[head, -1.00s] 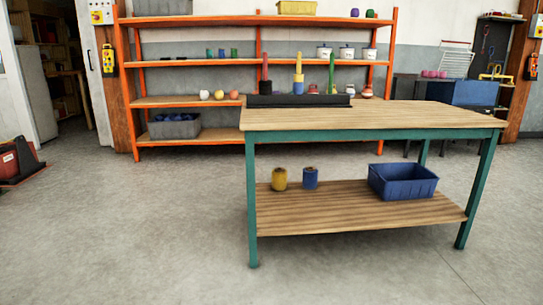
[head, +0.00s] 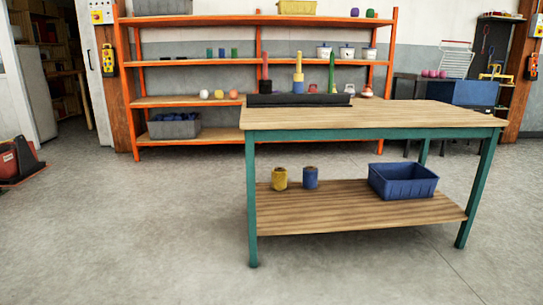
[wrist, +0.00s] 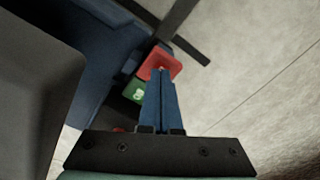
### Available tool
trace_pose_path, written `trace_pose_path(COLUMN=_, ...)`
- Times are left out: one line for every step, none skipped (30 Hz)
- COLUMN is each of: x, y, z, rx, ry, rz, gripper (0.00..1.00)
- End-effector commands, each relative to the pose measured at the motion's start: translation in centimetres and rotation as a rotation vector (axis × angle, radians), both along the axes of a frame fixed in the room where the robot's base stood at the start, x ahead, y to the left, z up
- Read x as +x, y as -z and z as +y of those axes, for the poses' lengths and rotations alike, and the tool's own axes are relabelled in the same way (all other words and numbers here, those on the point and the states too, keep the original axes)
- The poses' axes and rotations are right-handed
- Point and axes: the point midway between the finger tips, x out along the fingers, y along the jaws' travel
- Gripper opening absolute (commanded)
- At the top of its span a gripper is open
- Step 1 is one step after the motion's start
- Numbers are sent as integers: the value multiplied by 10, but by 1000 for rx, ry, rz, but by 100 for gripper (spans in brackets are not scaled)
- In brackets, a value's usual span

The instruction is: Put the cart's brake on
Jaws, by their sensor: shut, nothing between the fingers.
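In the wrist view, a red pedal (wrist: 167,59) with a small pale mark sits at the edge of a dark blue body (wrist: 105,35), which looks like part of the cart. A green pedal (wrist: 133,93) with a white mark is just beside it, to the lower left. My gripper (wrist: 161,76) is shut and empty, its blue fingers pointing at the red pedal and overlapping its lower edge in the picture. I cannot tell whether the tips touch it. The fingers hide part of the space between the pedals. The head view does not show my gripper or these pedals.
A dark bar (wrist: 178,20) lies by the red pedal, with bare floor (wrist: 255,70) to the right. In the head view, a green-legged workbench (head: 375,117) stands ahead, an orange shelf (head: 255,20) behind it. Open floor (head: 140,225) lies to the left.

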Motion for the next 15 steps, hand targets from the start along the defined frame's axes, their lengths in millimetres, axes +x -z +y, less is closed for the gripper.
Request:
trace_pose_path(x=0, y=1, z=0, rx=0, ry=0, rz=0, gripper=0)
trace_pose_path(x=0, y=2, z=0, rx=0, ry=0, rz=0, gripper=0)
trace_pose_path(x=0, y=2, z=0, rx=0, ry=0, rz=0, gripper=0)
trace_pose_path(x=0, y=3, z=0, rx=0, ry=0, rz=0, gripper=0)
trace_pose_path(x=0, y=3, z=0, rx=0, ry=0, rz=0, gripper=0)
trace_pose_path(x=0, y=4, z=0, rx=0, ry=0, rz=0, gripper=0)
trace_pose_path(x=0, y=4, z=0, rx=0, ry=0, rz=0, gripper=0)
trace_pose_path(x=0, y=5, z=0, rx=0, ry=0, rz=0, gripper=0)
trace_pose_path(x=0, y=5, z=0, rx=0, ry=0, rz=0, gripper=0)
trace_pose_path(x=0, y=6, z=0, rx=0, ry=0, rz=0, gripper=0)
trace_pose_path(x=0, y=6, z=0, rx=0, ry=0, rz=0, gripper=0)
trace_pose_path(x=0, y=7, z=0, rx=0, ry=0, rz=0, gripper=0)
trace_pose_path(x=0, y=7, z=0, rx=0, ry=0, rz=0, gripper=0)
trace_pose_path(x=0, y=8, z=0, rx=0, ry=0, rz=0, gripper=0)
trace_pose_path(x=0, y=9, z=0, rx=0, ry=0, rz=0, gripper=0)
